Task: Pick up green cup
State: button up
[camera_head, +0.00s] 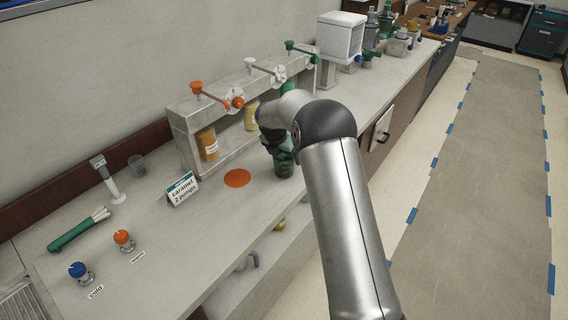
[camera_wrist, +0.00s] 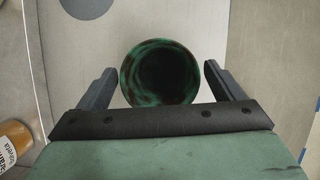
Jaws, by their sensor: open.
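The green cup (camera_wrist: 160,73) shows in the wrist view as a dark green, mottled round cup seen from above, with a dark inside. My gripper (camera_wrist: 158,78) is open, with one finger on each side of the cup and a visible gap at both sides. In the head view the green cup (camera_head: 284,166) stands on the counter near its front edge, just below my gripper (camera_head: 280,150). My arm and gripper hide its upper part there.
An orange disc (camera_head: 237,178) lies on the counter left of the cup. A caramel sign (camera_head: 181,188) stands further left. Behind is a dispenser stand (camera_head: 188,120) with orange, white and green pump handles. The counter edge is close in front.

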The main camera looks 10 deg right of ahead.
jog(key=shift+x, duration=1.2)
jog(key=c, duration=1.1)
